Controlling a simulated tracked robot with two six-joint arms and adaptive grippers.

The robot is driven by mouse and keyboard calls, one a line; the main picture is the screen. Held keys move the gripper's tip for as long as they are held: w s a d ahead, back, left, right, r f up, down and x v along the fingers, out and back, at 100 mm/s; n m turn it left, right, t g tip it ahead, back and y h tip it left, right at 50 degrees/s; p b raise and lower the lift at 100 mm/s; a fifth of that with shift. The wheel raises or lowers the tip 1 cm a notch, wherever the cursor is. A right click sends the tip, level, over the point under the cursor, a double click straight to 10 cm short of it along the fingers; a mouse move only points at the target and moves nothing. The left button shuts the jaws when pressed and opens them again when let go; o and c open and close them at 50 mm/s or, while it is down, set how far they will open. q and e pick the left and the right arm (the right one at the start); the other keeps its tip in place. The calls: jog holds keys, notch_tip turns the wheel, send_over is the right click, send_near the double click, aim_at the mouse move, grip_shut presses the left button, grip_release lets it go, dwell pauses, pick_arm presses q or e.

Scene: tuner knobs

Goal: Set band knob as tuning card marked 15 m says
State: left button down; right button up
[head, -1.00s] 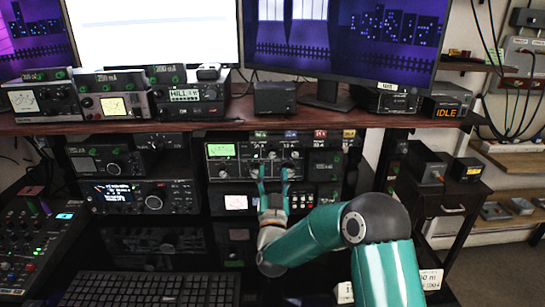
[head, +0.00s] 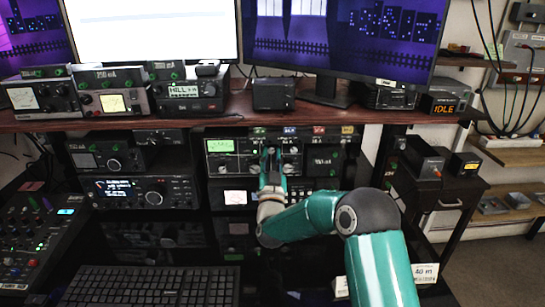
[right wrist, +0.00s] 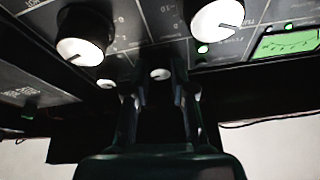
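The tuner (head: 330,172) is the dark panel under the shelf, with a green-lit meter (head: 220,146) and several white-faced knobs. My right gripper (head: 271,152) is in front of the tuner, its fingers pointing up at the knobs. In the right wrist view, my right gripper (right wrist: 159,88) has a gap between its fingers. A small pale knob (right wrist: 160,74) shows in that gap; contact cannot be told. Larger knobs (right wrist: 84,36) and (right wrist: 217,19) lie either side. The band knob's label is not readable. A card reading 40 m (head: 425,274) stands at lower right; no 15 m marking is readable.
Coloured tags, one of them red (head: 319,131), line the shelf edge above the tuner. Another radio (head: 140,192) stands left of it. A keyboard (head: 150,286) and a mixer (head: 35,235) are in front. A small dark table (head: 443,190) stands at right.

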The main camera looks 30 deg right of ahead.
jog(key=shift+d, duration=0.1)
grip_shut()
jog(key=shift+f+n+y+b, duration=0.25)
jog(key=shift+n+y+b, duration=0.05)
jog(key=shift+n+b, duration=0.8)
jog(key=n+y+b, duration=0.1)
jog(key=n+b, duration=0.1)
jog(key=n, duration=0.1)
jog(key=n+t+y+b, duration=0.1)
jog(key=n+y+b, duration=0.1)
jog(key=b, duration=0.1)
jog(key=shift+s+d+n+t, duration=0.15)
jog(key=shift+n+t, duration=0.15)
jog(key=shift+n, duration=0.1)
jog(key=n+y+b, duration=0.1)
jog(key=n, duration=0.1)
jog(key=n+y+b, duration=0.1)
jog(key=n, duration=0.1)
jog(key=shift+d+r+n, duration=0.1)
jog(key=shift+r+n, duration=0.05)
jog(key=shift+n, duration=0.15)
jog(key=shift+r+n+y+b, duration=0.15)
jog(key=shift+n+y+b, duration=0.75)
jog(key=shift+n, duration=1)
jog(key=o, duration=0.9)
grip_release()
jog(key=shift+r, duration=0.1)
